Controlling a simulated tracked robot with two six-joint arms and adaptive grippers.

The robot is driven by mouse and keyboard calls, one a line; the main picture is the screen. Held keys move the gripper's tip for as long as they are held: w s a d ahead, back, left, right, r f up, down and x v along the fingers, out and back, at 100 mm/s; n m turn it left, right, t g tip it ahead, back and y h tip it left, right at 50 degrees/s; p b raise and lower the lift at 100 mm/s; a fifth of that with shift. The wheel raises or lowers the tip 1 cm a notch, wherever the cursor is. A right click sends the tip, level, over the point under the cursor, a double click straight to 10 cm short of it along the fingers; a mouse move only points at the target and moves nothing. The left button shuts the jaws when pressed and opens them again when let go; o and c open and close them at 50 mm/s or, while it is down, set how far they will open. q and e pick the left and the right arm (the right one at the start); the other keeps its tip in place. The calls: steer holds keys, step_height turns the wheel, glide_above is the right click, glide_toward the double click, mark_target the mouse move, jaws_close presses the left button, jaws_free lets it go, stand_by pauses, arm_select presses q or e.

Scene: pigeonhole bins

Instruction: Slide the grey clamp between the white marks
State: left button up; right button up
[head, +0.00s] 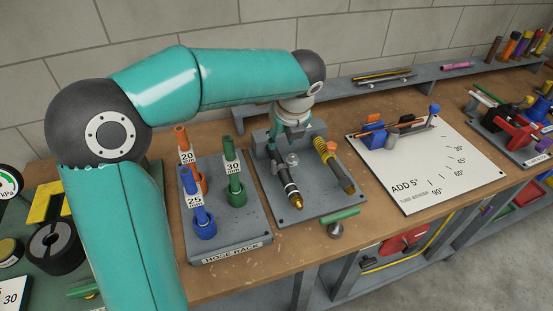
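A dark hose (283,176) with pale bands near its front end and a brass tip lies on a grey fixture plate (318,206). A small light-grey rounded piece, which looks like the grey clamp (292,159), sits at the hose's upper part. White marks (291,187) show as pale bands lower on the hose. My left gripper (281,146) points down at the hose's back end, close to the clamp. Its fingers are small and partly overlap the fixture, so its opening and any contact are unclear. My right gripper is not in view.
A second hose (335,166) with yellow and black bands lies to the right on the same plate. A green-handled tool (339,220) lies in front. The white angle board (465,180) is further right.

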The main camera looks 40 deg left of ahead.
mark_target(274, 162)
arm_select(q)
steer(key=x, duration=1.2)
steer(key=shift+a+f, duration=0.25)
steer(key=shift+f, duration=0.1)
steer(key=shift+c, duration=0.3)
jaws_close()
